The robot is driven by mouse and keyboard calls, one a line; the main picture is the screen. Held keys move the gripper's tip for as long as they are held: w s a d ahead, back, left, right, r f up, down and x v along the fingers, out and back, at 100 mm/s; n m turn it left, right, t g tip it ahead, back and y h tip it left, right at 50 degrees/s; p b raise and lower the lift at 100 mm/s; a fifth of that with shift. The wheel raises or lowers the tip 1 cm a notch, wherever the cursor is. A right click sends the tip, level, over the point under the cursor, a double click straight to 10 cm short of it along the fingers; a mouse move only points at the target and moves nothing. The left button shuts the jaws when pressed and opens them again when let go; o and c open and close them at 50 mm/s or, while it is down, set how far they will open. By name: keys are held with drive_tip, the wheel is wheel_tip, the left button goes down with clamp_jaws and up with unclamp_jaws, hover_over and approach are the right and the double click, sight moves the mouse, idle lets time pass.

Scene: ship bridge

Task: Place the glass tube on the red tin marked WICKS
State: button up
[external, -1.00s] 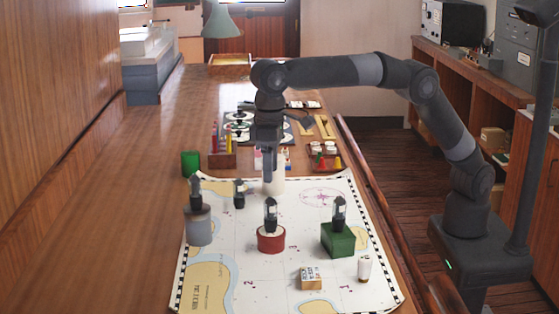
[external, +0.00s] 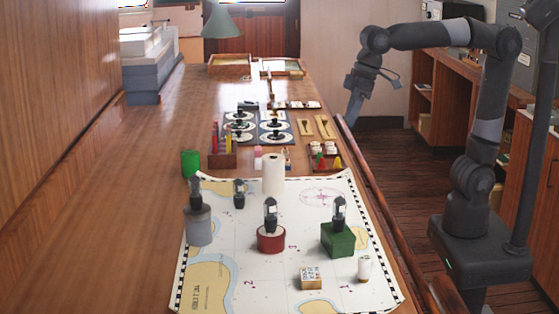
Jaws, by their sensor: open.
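A red tin (external: 271,241) stands on the chart; I cannot read its lettering. A dark, glassy upright tube (external: 270,214) stands on top of it. Similar tubes stand on a grey tin (external: 199,226) to the left and on a green box (external: 338,241) to the right. Another such tube (external: 239,193) stands behind, apparently directly on the chart. My gripper (external: 352,117) is open and empty, beyond the table's right edge, far from the tins and pointing down.
A white cylinder (external: 273,173) stands at the chart's back edge. A lettered block (external: 310,278) and a small white cylinder (external: 364,267) stand at the front right. A green cup (external: 190,163), a pencil holder (external: 222,158) and a dark panel with round parts (external: 258,127) lie farther back.

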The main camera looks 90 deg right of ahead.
drive_tip(key=s+d+f+t, duration=0.1)
drive_tip(key=s+d+f, duration=0.1)
drive_tip(key=s+f, duration=0.3)
drive_tip(key=s+d+f+n+t, duration=0.1)
drive_tip(key=s+d+f, duration=0.2)
drive_tip(key=s, duration=0.8)
drive_tip(key=shift+s+d+f+h, duration=0.3)
drive_tip(key=shift+f+h, duration=0.1)
drive_tip(key=shift+f, duration=0.55)
